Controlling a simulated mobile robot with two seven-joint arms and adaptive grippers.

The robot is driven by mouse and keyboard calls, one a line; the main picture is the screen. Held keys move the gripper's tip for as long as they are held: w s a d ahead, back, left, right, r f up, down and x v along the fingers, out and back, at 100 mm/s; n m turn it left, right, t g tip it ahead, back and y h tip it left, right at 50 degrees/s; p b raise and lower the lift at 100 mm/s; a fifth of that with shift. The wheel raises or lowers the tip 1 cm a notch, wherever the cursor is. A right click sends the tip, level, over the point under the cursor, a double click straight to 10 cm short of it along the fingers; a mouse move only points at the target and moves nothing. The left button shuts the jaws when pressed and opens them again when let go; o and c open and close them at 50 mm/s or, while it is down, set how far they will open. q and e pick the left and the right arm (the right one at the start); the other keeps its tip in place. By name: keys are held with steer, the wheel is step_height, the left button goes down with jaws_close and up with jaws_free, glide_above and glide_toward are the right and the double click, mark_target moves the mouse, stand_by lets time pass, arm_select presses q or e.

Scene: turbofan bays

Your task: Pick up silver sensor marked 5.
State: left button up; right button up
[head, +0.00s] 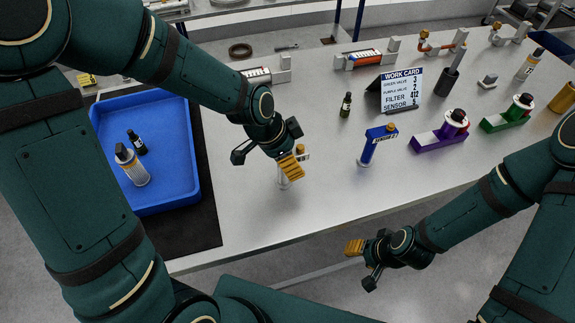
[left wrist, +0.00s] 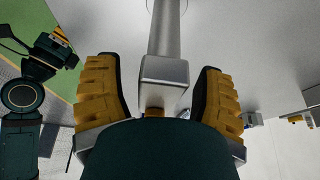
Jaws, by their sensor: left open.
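The silver sensor (head: 284,184) stands on the grey table, and its upper part is mostly hidden behind my left gripper in the head view. My left gripper (head: 291,166) is at the sensor's head. In the left wrist view, the silver sensor's block-shaped head (left wrist: 164,72) and post lie between the two yellow fingers of my left gripper (left wrist: 160,95). The fingers are apart, with a visible gap on each side of it. I cannot read its number. My right gripper (head: 361,263) hangs off the table's front edge; its finger gap is not clear.
A blue sensor (head: 373,148) stands to the right. The work card (head: 401,90), a small dark bottle (head: 345,105) and purple (head: 437,139) and green (head: 507,118) valves stand beyond. A blue tray (head: 178,202) at left holds a filter (head: 134,170) and a dark bottle (head: 137,143).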

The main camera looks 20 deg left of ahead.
arm_select(q)
steer(key=shift+d+f, duration=0.1)
steer(key=shift+f, duration=0.05)
jaws_close()
